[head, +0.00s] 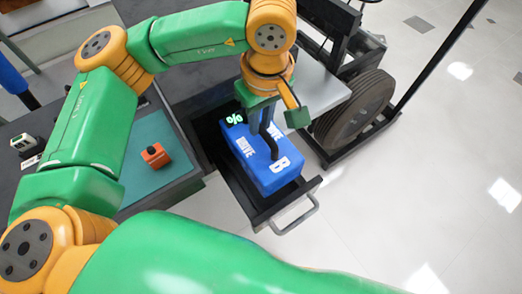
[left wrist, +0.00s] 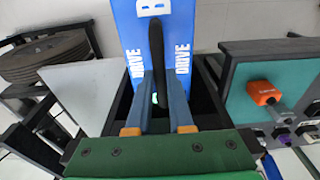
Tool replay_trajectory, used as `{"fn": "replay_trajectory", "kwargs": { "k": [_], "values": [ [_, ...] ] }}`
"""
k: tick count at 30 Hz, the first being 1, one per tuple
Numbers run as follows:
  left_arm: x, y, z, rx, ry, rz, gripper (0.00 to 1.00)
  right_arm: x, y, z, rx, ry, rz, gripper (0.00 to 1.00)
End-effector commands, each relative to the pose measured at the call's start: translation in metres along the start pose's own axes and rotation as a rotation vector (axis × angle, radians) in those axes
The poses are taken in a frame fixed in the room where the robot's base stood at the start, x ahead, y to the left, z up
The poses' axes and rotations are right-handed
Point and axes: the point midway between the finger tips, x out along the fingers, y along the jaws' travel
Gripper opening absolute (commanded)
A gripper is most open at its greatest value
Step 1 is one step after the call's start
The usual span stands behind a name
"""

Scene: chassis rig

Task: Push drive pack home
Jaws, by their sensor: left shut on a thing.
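The drive pack (head: 268,178) is a blue box marked "DRIVE" and "B", with a black handle on top. It lies in a black pull-out tray (head: 286,203) with a grey pull bar at its near end. My left gripper (head: 267,132) is above the pack, shut on its black handle. The left wrist view shows the fingers (left wrist: 156,88) on either side of that handle (left wrist: 157,48), with the blue pack (left wrist: 130,25) behind. A lit green sign (head: 235,118) shows at the pack's far end. My right gripper is not in view.
A teal mat (head: 150,185) with an orange block (head: 155,156) lies on the bench to the left. A dark wheel (head: 352,115) and a light grey panel (head: 322,98) stand close to the right of the tray. The pale floor (head: 420,190) is clear on the right.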

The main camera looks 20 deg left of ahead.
Motion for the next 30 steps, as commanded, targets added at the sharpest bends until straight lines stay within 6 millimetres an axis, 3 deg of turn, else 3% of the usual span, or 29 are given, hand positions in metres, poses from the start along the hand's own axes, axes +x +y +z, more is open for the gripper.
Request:
{"fn": "replay_trajectory", "kwargs": {
  "k": [5, 12, 21, 29, 30],
  "values": [
    [0.008, -0.001, 0.001, 0.000, -0.001, -0.002, 0.00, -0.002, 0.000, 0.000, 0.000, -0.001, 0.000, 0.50],
    [0.051, -0.001, 0.006, 0.001, -0.002, -0.002, 0.00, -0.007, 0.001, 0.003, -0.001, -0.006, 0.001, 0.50],
    [0.092, -0.001, 0.012, 0.000, -0.002, -0.001, 0.00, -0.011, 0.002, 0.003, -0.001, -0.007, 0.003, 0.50],
    [0.099, -0.001, 0.012, 0.001, -0.001, 0.001, 0.00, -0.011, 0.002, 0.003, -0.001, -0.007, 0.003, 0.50],
    [0.100, -0.002, 0.012, 0.001, -0.001, -0.001, 0.30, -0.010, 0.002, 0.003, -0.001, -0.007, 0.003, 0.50]
  ]
}}
